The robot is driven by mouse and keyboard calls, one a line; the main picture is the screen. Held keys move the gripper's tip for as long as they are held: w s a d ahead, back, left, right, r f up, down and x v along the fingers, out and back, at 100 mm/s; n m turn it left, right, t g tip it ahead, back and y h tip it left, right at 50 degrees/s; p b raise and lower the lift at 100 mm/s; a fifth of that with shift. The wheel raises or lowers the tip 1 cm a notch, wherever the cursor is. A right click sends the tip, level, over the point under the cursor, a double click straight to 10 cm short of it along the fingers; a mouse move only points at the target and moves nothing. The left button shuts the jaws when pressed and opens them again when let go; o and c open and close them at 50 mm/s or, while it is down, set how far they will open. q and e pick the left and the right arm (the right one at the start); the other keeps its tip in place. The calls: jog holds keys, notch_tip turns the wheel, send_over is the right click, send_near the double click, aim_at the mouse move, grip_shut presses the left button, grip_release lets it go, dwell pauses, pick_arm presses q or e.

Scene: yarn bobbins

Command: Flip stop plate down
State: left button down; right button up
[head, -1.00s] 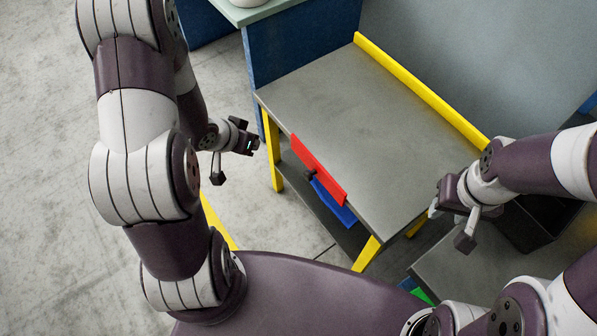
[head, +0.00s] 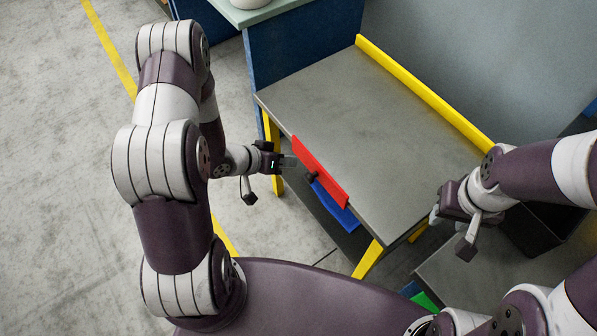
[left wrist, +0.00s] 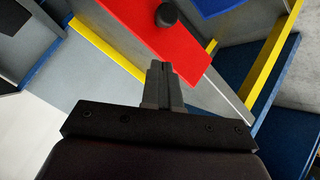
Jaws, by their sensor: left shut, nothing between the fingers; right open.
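The red stop plate (head: 320,171) stands up along the front edge of the grey table (head: 370,130), with a dark round knob on its front face. In the left wrist view the red plate (left wrist: 150,35) fills the top middle, with the knob (left wrist: 166,15) on it. My left gripper (head: 292,161) is shut and empty, just left of the plate's far end. Its fingertips (left wrist: 160,68) overlap the plate's lower edge in the wrist view; I cannot tell whether they touch. My right gripper (head: 436,213) is open at the table's right end, away from the plate.
A yellow rail (head: 420,88) runs along the table's back edge. A blue piece (head: 335,205) shows below the plate. A blue cabinet (head: 290,45) stands at the far end. A dark bin (head: 545,228) is at the right. The tabletop is clear.

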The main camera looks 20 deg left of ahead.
aim_at(314, 172)
pick_arm(q)
jog(key=shift+w+d+f, duration=0.1)
jog(key=shift+d+f, duration=0.4)
jog(key=shift+f, duration=0.3)
jog(key=shift+w+d+f, duration=0.1)
jog(key=shift+d+f, duration=0.4)
jog(key=shift+f, duration=0.35)
jog(key=shift+w+d+f, duration=0.1)
jog(key=shift+d+f, duration=0.4)
jog(key=shift+f, duration=0.3)
notch_tip(314, 172, down, 5)
jog(key=b, duration=0.3)
jog(key=shift+s, duration=0.1)
